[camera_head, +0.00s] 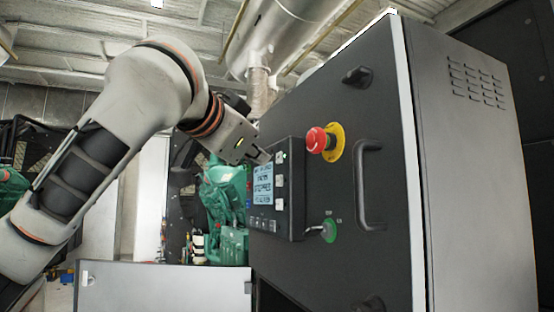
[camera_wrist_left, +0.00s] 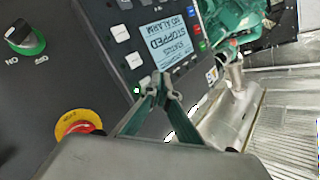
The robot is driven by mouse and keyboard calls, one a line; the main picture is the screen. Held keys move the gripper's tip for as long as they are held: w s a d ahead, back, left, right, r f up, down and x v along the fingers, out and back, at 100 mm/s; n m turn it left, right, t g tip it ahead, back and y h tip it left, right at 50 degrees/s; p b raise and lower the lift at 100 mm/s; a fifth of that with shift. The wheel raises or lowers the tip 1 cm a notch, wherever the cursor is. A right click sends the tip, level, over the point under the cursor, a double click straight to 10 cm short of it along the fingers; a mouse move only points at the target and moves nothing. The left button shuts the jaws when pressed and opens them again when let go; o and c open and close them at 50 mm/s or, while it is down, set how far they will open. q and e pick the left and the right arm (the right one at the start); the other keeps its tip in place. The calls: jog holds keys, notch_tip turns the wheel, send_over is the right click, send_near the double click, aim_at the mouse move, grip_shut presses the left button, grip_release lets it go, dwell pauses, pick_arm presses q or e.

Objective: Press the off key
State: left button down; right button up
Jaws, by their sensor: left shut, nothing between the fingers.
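The control panel (camera_head: 293,205) is a dark unit on the front of the grey cabinet. Its lit screen (camera_head: 263,184) reads STOPPED in the left wrist view (camera_wrist_left: 170,45). Pale square keys (camera_head: 280,181) run along one side of the screen, also in the left wrist view (camera_wrist_left: 134,60). Small coloured keys (camera_wrist_left: 198,31) line another side there. I cannot read which key is the off key. My left gripper (camera_head: 266,157) is shut and empty at the panel's upper edge. In the left wrist view its fingertips (camera_wrist_left: 158,87) overlap the panel edge; contact cannot be told.
A red emergency stop knob (camera_head: 317,140) on a yellow ring, a green-ringed rotary switch (camera_head: 328,230) and a black handle (camera_head: 369,185) stick out right of the panel. Green machinery (camera_head: 225,195) stands behind at left. A low grey box (camera_head: 165,290) stands below the arm.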

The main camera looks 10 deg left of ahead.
pick_arm(q)
jog(key=shift+a, duration=0.1)
jog(key=s+a+b, duration=0.1)
jog(key=a, duration=0.1)
jog(key=s+a, duration=0.2)
jog(key=shift+s+a+b, duration=0.2)
jog(key=shift+a+b, duration=0.2)
dwell(0.8)
